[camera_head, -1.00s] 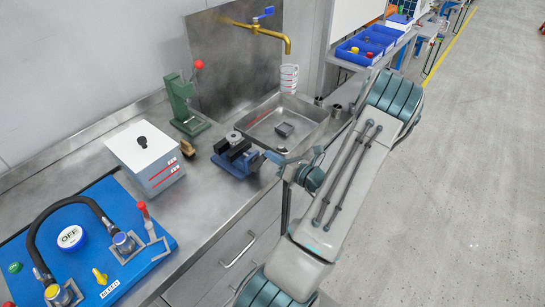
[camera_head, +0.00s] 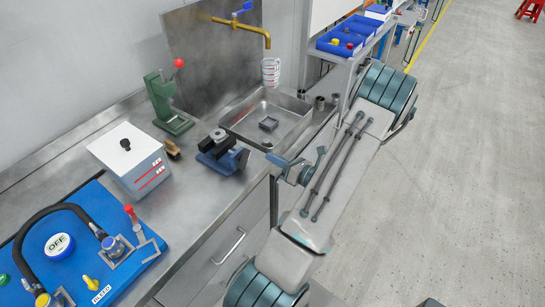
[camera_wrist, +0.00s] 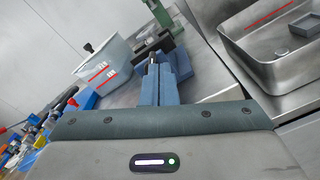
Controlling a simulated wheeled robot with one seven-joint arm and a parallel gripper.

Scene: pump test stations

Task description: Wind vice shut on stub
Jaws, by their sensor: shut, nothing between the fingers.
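The vice (camera_head: 228,160) stands on the steel bench in the head view, with a blue body and dark jaws. A short grey round stub (camera_head: 217,135) shows at its jaws; I cannot tell how tightly they close on it. My gripper (camera_head: 272,158) is shut and empty, to the right of the vice and apart from it. In the wrist view, my gripper's blue-grey fingers (camera_wrist: 155,68) are together and point at the vice (camera_wrist: 190,88), which they partly hide. The vice's winding handle is not clear in either view.
A steel sink (camera_head: 285,115) lies behind my gripper, with a grey block in it and a brass tap (camera_head: 260,28) above. A green press (camera_head: 165,103), a brush (camera_head: 172,150) and a white box (camera_head: 128,158) stand left of the vice. The bench in front of the vice is clear.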

